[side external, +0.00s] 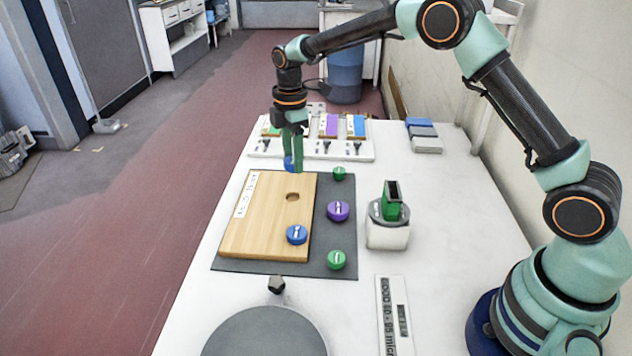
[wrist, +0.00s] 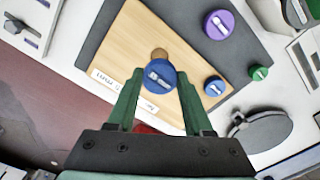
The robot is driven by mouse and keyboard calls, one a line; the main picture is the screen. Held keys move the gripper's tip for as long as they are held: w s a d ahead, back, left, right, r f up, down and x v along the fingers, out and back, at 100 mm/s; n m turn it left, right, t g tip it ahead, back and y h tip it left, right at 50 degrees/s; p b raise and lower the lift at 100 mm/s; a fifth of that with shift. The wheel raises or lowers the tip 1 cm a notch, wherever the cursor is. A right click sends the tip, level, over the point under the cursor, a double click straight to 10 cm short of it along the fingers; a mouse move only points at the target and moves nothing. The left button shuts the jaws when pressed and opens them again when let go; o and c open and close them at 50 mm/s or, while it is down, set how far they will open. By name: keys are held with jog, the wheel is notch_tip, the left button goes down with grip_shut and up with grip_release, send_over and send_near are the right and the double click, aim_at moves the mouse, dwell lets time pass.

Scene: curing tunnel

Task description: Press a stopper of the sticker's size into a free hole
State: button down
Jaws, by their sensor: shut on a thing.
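My gripper (side external: 292,155) is shut on a blue stopper (side external: 289,164), held above the far edge of the wooden board (side external: 265,245). In the wrist view the stopper (wrist: 160,77) sits between the fingertips and partly covers an open round hole (wrist: 160,53); the hole (side external: 292,196) is clear in the side view. Another blue stopper (side external: 297,234) sits on the board's near part, likely in a hole. A white sticker (side external: 246,195) runs along the board's left edge; its size is not clearly legible. A purple stopper (side external: 338,211) and two green stoppers (side external: 336,260) (side external: 339,173) lie right of the board.
The board lies on a dark grey mat (side external: 340,240). A white rack (side external: 365,151) with coloured cards stands behind it. A white-based device with a green block (side external: 390,207) stands right. A grey round plate (side external: 265,335) is in front. The table's right side is mostly free.

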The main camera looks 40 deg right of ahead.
jog(key=shift+a+f, duration=0.3)
jog(key=shift+f, duration=3.2)
jog(key=shift+f, duration=0.75)
grip_release()
jog(key=shift+r, duration=0.1)
jog(key=shift+r, duration=3.4)
